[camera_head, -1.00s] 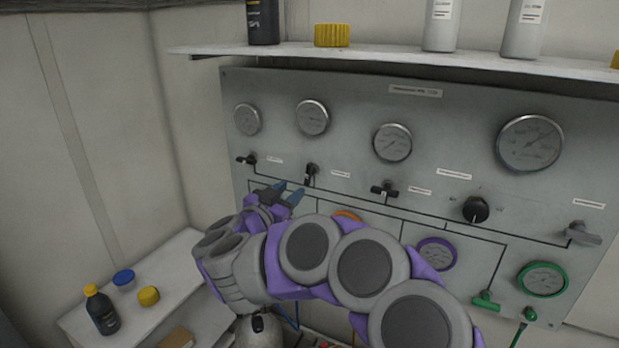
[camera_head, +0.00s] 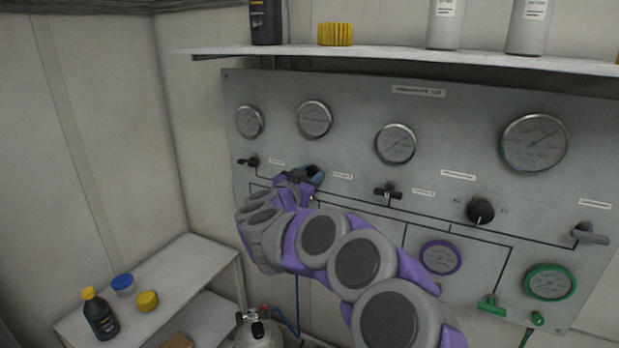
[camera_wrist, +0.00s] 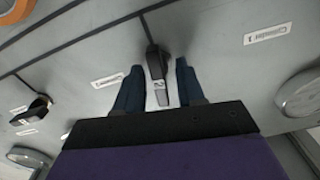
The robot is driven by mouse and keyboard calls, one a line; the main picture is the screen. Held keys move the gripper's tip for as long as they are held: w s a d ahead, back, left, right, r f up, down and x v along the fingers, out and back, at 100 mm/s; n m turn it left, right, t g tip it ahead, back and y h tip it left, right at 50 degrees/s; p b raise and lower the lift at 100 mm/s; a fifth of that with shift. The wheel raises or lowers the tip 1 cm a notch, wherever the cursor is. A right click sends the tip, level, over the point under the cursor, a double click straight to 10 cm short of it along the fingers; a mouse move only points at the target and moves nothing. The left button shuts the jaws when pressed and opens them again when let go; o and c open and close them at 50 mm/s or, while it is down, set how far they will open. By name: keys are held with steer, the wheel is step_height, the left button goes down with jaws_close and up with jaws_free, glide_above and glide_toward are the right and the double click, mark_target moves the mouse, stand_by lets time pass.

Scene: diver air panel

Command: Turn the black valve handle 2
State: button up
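Other black valve handles are on the left (camera_head: 248,161) and on the right (camera_head: 387,191).
The grey panel (camera_head: 450,120) carries gauges, a round black knob (camera_head: 480,210), a grey lever (camera_head: 590,234) and a green valve (camera_head: 490,304). A shelf (camera_head: 400,56) with bottles is above. A side table (camera_head: 190,270) with a black bottle (camera_head: 100,315) is at lower left.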

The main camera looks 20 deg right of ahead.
steer(key=shift+c, duration=0.4)
jaws_close()
steer(key=m+p, duration=0.1)
steer(key=m, duration=0.3)
steer(key=shift+s, duration=0.1)
steer(key=m, duration=0.3)
steer(key=shift+f+m, duration=0.15)
steer(key=shift+m, duration=0.15)
steer(key=m+b, duration=0.2)
steer(key=m, duration=0.2)
steer(key=shift+f+m, duration=0.15)
steer(key=shift+m, duration=0.15)
steer(key=shift+f+m+b, duration=0.15)
steer(key=shift+m+b, duration=0.65)
steer(key=shift+m, duration=1.1)
